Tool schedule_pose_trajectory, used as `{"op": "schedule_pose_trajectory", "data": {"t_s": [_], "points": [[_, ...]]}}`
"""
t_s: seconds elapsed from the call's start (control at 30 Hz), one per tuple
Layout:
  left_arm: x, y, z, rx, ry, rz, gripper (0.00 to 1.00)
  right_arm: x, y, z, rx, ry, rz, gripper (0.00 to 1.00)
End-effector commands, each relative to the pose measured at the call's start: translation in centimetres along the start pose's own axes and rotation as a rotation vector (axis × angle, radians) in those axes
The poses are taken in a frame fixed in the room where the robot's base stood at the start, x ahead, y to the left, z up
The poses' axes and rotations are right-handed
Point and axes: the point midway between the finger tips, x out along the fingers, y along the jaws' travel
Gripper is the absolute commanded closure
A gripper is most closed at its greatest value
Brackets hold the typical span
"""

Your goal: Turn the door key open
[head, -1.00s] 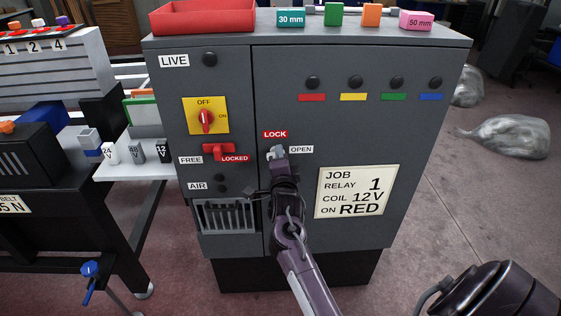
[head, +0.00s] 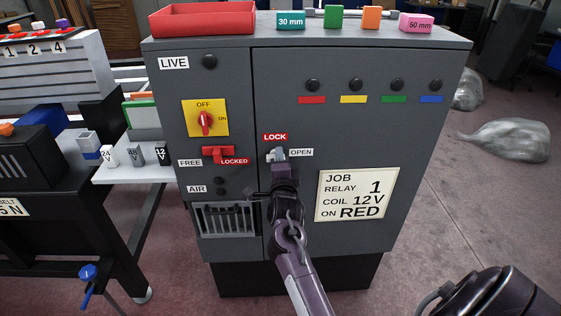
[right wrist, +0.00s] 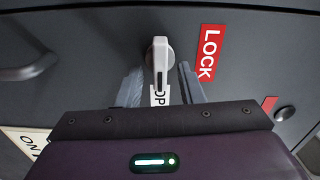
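The door key (head: 276,153) is a small pale handle on the grey cabinet door, below the red LOCK label (head: 275,137) and left of the white OPEN label (head: 301,152). In the right wrist view the key (right wrist: 160,55) has a round head, and its bar overlaps the OPEN label (right wrist: 160,97). My right gripper (right wrist: 162,88) has one finger on each side of the key, with gaps visible on both sides. In the head view this gripper (head: 279,160) partly hides the key. My left gripper is not in view.
The grey cabinet (head: 350,130) carries a yellow rotary switch (head: 205,118), a red slider (head: 217,152) and a job card (head: 357,194). A red tray (head: 203,19) and coloured blocks sit on top. A door handle (right wrist: 35,65) shows in the right wrist view.

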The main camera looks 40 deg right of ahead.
Motion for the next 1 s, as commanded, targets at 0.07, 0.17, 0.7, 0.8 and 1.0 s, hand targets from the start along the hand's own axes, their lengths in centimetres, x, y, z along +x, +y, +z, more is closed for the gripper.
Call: {"op": "schedule_pose_trajectory", "data": {"t_s": [0.07,0.17,0.7,0.8,1.0], "points": [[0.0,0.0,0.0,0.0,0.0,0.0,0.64,0.0,0.0,0.0,0.0,0.001,-0.001,0.65],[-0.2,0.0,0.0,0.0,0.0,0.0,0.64,0.0,-0.2,-0.1,-0.016,0.001,-0.001,0.65],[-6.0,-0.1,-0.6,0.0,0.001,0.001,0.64,0.1,-1.8,0.2,-0.742,0.0,-0.007,0.65],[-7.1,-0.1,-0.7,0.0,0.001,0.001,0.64,0.1,-1.9,0.2,-0.897,0.003,-0.007,0.65],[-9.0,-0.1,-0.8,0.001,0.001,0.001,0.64,0.1,-2.1,0.6,-1.162,0.004,-0.008,0.65]]}}
